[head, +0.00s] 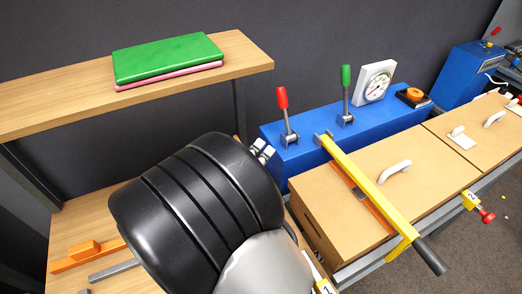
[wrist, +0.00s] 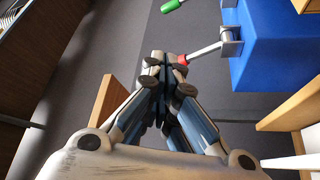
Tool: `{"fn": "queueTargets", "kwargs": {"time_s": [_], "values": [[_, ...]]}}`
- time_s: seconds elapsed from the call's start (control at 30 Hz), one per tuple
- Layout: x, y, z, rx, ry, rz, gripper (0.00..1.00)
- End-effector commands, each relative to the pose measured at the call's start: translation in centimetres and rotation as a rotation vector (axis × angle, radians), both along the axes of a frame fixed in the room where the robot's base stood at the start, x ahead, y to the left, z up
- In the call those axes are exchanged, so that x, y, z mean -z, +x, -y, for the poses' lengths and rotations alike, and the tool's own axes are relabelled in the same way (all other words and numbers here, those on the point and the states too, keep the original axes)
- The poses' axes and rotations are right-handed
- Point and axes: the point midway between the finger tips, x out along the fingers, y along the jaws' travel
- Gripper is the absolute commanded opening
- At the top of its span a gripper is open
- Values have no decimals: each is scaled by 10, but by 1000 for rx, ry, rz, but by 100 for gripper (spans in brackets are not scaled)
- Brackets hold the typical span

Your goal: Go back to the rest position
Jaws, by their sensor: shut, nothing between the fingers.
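My gripper (wrist: 168,65) is shut and empty in the wrist view, its fingertips together. In the head view only a small part of my gripper (head: 262,150) shows past the black link of my arm, which hides the rest. In the head view it is left of the blue box (head: 335,128) with a red-handled lever (head: 282,98) and a green-handled lever (head: 346,76). In the wrist view the red handle (wrist: 183,59) appears just right of the fingertips; I cannot tell whether they touch.
A wooden shelf (head: 60,98) at left bears green (head: 167,57) and pink (head: 170,79) flat items. A dial (head: 375,82) stands on the blue box. A yellow bar (head: 365,185) crosses the brown boxes (head: 332,210). An orange piece (head: 83,250) lies at lower left.

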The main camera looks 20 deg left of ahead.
Motion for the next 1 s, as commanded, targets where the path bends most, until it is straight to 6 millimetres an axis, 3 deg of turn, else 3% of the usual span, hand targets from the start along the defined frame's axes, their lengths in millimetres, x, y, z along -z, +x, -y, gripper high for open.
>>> {"fn": "queueTargets", "kwargs": {"time_s": [0.23, 0.37, 0.47, 0.63, 0.7, 0.8, 0.9, 1.0], "values": [[-1, 1, 2, 8, 0, -3, 0], [-10, 12, 32, 101, -2, -41, 0], [-23, 24, 85, 259, 0, -122, 0], [-37, 20, 207, 594, 53, -371, 0], [-38, 5, 254, 715, 105, -499, 0], [-33, -26, 307, 839, 209, -684, 0], [-25, -62, 343, 908, 349, -856, 0], [-17, -97, 362, 919, 514, -1003, 0]]}}
